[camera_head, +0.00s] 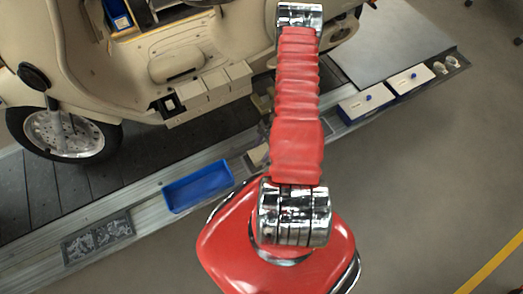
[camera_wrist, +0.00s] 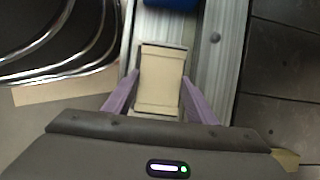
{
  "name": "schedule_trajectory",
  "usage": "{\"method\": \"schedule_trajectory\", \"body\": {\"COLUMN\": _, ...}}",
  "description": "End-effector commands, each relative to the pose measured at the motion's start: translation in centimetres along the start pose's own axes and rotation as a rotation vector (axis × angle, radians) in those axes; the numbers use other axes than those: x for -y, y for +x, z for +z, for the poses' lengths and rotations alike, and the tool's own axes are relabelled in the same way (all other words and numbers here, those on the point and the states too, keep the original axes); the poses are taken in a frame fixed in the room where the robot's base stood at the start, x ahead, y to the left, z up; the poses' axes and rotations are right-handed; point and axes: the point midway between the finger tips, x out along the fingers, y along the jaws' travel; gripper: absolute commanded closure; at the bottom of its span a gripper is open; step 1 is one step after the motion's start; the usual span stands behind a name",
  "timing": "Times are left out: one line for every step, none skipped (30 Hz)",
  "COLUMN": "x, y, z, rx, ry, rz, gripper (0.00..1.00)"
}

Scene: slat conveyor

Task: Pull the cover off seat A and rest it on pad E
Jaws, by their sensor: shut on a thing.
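My gripper (camera_wrist: 160,98) shows in the wrist view with its two purple fingers closed on the sides of a beige, box-like cover (camera_wrist: 161,77). The cover lies over the metal rail, just below a blue tray in that picture. I cannot tell whether it touches the rail. In the head view my red arm hides the gripper; a beige piece (camera_head: 257,156) shows beside the arm near the blue tray (camera_head: 197,187). No letters for seat A or pad E are readable.
A cream scooter (camera_head: 130,70) stands on the dark slats, with several beige blocks (camera_head: 213,86) at its near side.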

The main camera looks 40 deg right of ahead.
Motion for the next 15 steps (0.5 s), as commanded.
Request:
{"method": "schedule_trajectory", "body": {"x": 0.00, "y": -0.01, "z": 0.00, "rx": 0.000, "ry": 0.000, "rz": 0.000, "gripper": 0.76}}
{"method": "schedule_trajectory", "body": {"x": 0.00, "y": -0.01, "z": 0.00, "rx": 0.000, "ry": 0.000, "rz": 0.000, "gripper": 0.76}}
{"method": "schedule_trajectory", "body": {"x": 0.00, "y": -0.01, "z": 0.01, "rx": 0.000, "ry": 0.000, "rz": 0.000, "gripper": 0.46}}
{"method": "schedule_trajectory", "body": {"x": 0.00, "y": -0.01, "z": 0.00, "rx": 0.000, "ry": 0.000, "rz": 0.000, "gripper": 0.44}}
{"method": "schedule_trajectory", "body": {"x": 0.00, "y": -0.01, "z": 0.00, "rx": 0.000, "ry": 0.000, "rz": 0.000, "gripper": 0.42}}
{"method": "schedule_trajectory", "body": {"x": 0.00, "y": -0.01, "z": 0.00, "rx": 0.000, "ry": 0.000, "rz": 0.000, "gripper": 0.39}}
{"method": "schedule_trajectory", "body": {"x": 0.00, "y": -0.01, "z": 0.00, "rx": 0.000, "ry": 0.000, "rz": 0.000, "gripper": 0.37}}
{"method": "schedule_trajectory", "body": {"x": 0.00, "y": -0.01, "z": 0.00, "rx": 0.000, "ry": 0.000, "rz": 0.000, "gripper": 0.35}}
{"method": "schedule_trajectory", "body": {"x": 0.00, "y": -0.01, "z": 0.00, "rx": 0.000, "ry": 0.000, "rz": 0.000, "gripper": 0.32}}
{"method": "schedule_trajectory", "body": {"x": 0.00, "y": -0.01, "z": 0.00, "rx": 0.000, "ry": 0.000, "rz": 0.000, "gripper": 0.30}}
{"method": "schedule_trajectory", "body": {"x": -0.01, "y": -0.01, "z": 0.00, "rx": 0.000, "ry": 0.000, "rz": 0.000, "gripper": 0.28}}
{"method": "schedule_trajectory", "body": {"x": -0.01, "y": -0.01, "z": 0.00, "rx": 0.000, "ry": 0.000, "rz": 0.000, "gripper": 0.27}}
{"method": "schedule_trajectory", "body": {"x": -0.01, "y": -0.01, "z": 0.00, "rx": 0.000, "ry": 0.000, "rz": 0.000, "gripper": 0.27}}
{"method": "schedule_trajectory", "body": {"x": -0.01, "y": -0.01, "z": 0.00, "rx": 0.000, "ry": 0.000, "rz": 0.000, "gripper": 0.27}}
{"method": "schedule_trajectory", "body": {"x": -0.01, "y": -0.01, "z": 0.00, "rx": 0.000, "ry": 0.000, "rz": 0.000, "gripper": 0.27}}
